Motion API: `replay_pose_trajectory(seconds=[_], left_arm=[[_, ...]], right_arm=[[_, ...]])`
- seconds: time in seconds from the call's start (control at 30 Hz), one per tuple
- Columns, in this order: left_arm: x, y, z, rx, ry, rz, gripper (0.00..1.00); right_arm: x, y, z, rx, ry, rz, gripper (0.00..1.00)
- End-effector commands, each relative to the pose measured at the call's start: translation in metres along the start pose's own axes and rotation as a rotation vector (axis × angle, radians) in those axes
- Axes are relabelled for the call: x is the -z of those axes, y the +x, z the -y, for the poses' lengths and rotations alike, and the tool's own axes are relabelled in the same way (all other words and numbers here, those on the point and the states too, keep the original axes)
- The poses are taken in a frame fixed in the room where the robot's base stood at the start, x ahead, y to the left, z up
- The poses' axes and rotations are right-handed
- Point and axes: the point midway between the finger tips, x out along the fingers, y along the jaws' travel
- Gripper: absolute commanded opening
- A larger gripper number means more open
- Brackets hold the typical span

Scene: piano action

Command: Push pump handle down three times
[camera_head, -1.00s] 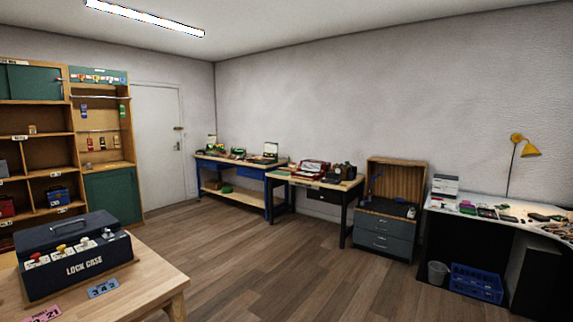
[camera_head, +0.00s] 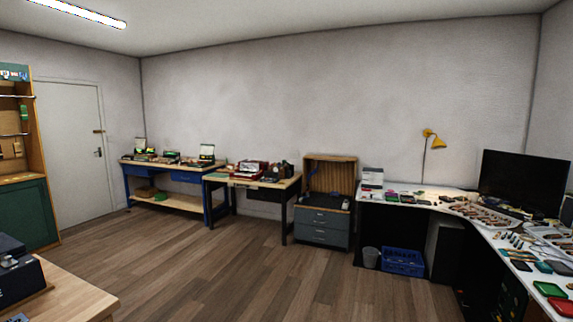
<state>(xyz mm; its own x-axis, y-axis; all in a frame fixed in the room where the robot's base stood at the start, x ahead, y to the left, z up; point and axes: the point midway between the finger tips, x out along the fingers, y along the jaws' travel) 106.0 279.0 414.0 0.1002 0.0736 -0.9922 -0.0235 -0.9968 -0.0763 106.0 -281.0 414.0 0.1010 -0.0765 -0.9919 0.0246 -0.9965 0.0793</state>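No pump handle can be made out in the head view. A blue upright shape (camera_head: 313,181) shows inside the wooden-backed cabinet (camera_head: 331,166) on grey drawers, but it is too small to identify. Neither of my grippers is in the picture.
A wooden table (camera_head: 75,290) with a dark case (camera_head: 18,283) stands at the near left. Workbenches (camera_head: 150,196) (camera_head: 248,183) line the far wall. A white L-shaped desk (camera_head: 480,222) with a monitor (camera_head: 523,181) is at right. A blue crate (camera_head: 402,262) and bin (camera_head: 371,257) stand below. The middle floor (camera_head: 240,270) is clear.

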Motion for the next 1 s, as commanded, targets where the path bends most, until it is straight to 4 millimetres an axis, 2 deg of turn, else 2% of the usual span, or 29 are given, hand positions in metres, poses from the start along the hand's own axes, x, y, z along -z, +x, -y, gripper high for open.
replay_pose_trajectory(seconds=[0.03,0.2,0.23,1.0], left_arm=[[-0.0003,0.0,0.0002,0.0,0.0,0.0,0.25],[-0.0004,0.0,0.0002,0.0,0.0,0.001,0.02],[-0.0004,0.0,0.0002,0.0,0.0,0.001,0.0],[-0.0002,-0.0001,0.0003,0.0,0.0,0.0,0.0]], right_arm=[[0.0003,0.0,0.0008,0.001,0.0,-0.001,0.4],[0.0005,0.0,0.0041,0.005,0.002,-0.001,0.4],[0.0005,0.0,0.0047,0.006,0.002,-0.001,0.4],[0.0004,0.0,0.002,0.002,0.001,0.0,0.4]])
